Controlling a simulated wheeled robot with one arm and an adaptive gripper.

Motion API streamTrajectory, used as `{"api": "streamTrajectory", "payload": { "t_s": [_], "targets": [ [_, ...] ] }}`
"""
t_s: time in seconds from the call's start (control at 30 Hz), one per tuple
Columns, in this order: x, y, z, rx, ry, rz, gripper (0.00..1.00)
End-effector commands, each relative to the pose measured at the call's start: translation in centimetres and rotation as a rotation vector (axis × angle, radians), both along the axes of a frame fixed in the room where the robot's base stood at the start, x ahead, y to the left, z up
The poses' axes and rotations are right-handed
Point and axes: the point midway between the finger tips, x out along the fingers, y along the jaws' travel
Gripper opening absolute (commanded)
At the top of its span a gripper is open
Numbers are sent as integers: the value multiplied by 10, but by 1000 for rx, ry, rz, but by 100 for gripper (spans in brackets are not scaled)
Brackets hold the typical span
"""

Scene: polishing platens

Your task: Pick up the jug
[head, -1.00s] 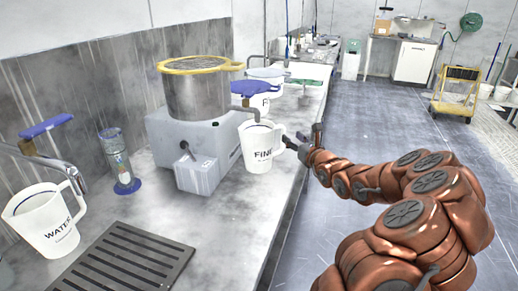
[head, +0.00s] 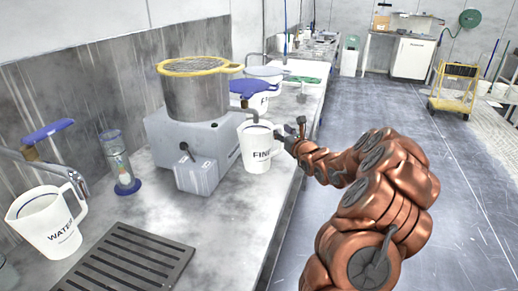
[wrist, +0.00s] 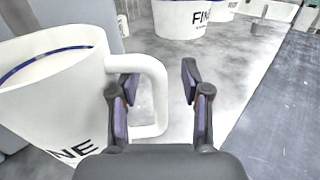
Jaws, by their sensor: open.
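A white jug marked FINE (head: 258,150) stands upright near the front edge of the bench, its handle facing my gripper (head: 297,137). In the wrist view the same jug (wrist: 50,95) fills the left side, partly cut off. My gripper (wrist: 158,82) is open, with its left finger over the handle's opening and its right finger beyond the handle's outer side. The handle's upright bar (wrist: 160,95) appears between the fingers, not clamped. Another white jug, marked WATER (head: 48,222), stands at the left front under a tap.
A grey machine (head: 195,150) carrying a metal pot (head: 197,97) stands left of the FINE jug. A slotted drain grate (head: 130,262) lies in front. The floor (head: 390,110) right of the bench is open.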

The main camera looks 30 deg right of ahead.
Motion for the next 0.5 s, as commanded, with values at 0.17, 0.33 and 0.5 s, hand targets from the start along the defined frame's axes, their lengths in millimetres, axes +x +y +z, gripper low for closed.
{"api": "streamTrajectory", "payload": {
  "t_s": [0.17,0.33,0.5],
  "targets": [
    [0,0,0,-1,0,1,36],
    [0,0,0,-1,0,1,18],
    [0,0,0,-1,0,1,0]
  ]
}}
